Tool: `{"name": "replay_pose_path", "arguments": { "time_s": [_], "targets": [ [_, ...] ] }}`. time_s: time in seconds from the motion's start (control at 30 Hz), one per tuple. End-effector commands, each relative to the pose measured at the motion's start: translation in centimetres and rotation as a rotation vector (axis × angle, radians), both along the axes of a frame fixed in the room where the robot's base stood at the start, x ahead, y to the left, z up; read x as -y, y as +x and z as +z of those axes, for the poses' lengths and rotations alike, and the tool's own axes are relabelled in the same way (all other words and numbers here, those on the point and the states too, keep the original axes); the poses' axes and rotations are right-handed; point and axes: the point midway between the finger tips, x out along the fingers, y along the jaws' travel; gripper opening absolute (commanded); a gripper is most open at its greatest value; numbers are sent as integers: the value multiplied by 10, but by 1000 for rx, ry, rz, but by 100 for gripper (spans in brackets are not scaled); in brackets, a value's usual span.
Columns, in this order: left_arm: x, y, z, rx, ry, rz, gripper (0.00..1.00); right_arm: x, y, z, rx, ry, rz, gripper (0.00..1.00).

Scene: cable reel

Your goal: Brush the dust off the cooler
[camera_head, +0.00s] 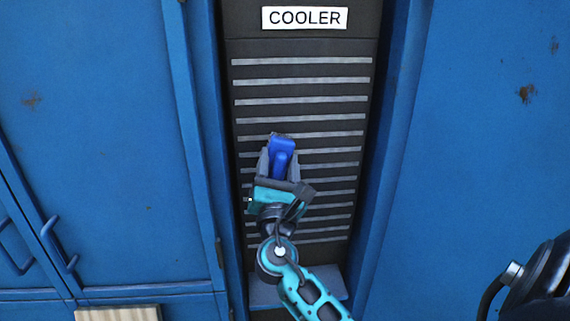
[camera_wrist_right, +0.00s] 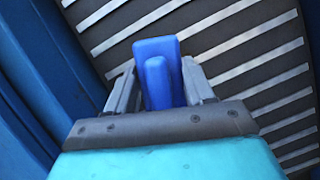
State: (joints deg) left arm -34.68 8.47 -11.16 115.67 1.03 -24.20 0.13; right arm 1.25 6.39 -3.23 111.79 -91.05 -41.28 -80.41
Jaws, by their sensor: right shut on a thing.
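The cooler (camera_head: 300,109) is a tall dark panel with pale horizontal slats and a white COOLER label (camera_head: 304,18) at its top. My right gripper (camera_head: 279,160) is in front of the middle of the panel, shut on a blue brush (camera_head: 281,147). In the right wrist view the brush (camera_wrist_right: 157,75) sits between the two grey fingers (camera_wrist_right: 160,90), with the slats behind it. Its bristles are hidden, and I cannot tell whether it touches the slats. No distinct dust can be made out. My left gripper is not in view.
Blue cabinet walls (camera_head: 100,120) flank the recessed cooler on both sides. Door handles (camera_head: 58,245) stick out at the lower left. A ledge (camera_head: 325,285) lies below the panel. A black object with a cable (camera_head: 540,285) stands at the lower right.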

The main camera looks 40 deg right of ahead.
Motion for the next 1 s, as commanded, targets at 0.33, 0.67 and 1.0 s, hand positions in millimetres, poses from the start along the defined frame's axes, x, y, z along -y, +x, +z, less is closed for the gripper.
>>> {"name": "replay_pose_path", "arguments": {
  "time_s": [0.33,0.67,1.0],
  "targets": [
    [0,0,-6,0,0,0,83,-24,18,0,2,0,1,7],
    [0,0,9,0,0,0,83,-27,19,16,2,-1,2,7],
    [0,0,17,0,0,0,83,-22,15,22,1,-2,-1,7]
  ]
}}
